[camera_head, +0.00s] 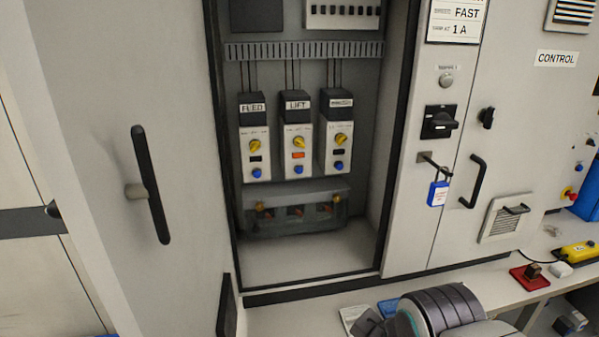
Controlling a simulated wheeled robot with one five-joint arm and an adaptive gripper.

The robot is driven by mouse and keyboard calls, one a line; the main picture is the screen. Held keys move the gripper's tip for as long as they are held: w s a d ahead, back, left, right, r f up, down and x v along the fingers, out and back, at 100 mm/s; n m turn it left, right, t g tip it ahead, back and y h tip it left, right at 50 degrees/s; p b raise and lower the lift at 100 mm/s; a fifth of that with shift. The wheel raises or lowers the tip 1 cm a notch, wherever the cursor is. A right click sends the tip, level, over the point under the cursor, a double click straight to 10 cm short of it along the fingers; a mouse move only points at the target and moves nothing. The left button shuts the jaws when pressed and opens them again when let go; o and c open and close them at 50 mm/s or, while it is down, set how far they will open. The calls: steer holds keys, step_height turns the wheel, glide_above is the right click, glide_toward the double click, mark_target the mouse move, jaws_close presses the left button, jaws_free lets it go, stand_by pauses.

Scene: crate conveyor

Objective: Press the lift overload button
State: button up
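The lift overload unit (296,130) is the middle one of three in the open cabinet and carries a LIFT label. On its front are a yellow dial (298,142), a lit orange window (298,155) and a blue button (298,169) at the bottom. My arm shows at the bottom edge as a dark ribbed link with a teal ring. A dark part left of the ring seems to be my gripper (371,324), well below and right of the unit. Its fingers are not clear.
The FEED unit (254,135) and a third unit (338,132) flank it, both with dark windows. A terminal block (296,210) sits below. The open cabinet door (110,100) with a black handle stands at left. A blue padlock (437,193) hangs at right.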

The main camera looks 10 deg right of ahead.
jaws_close()
stand_by(1.4)
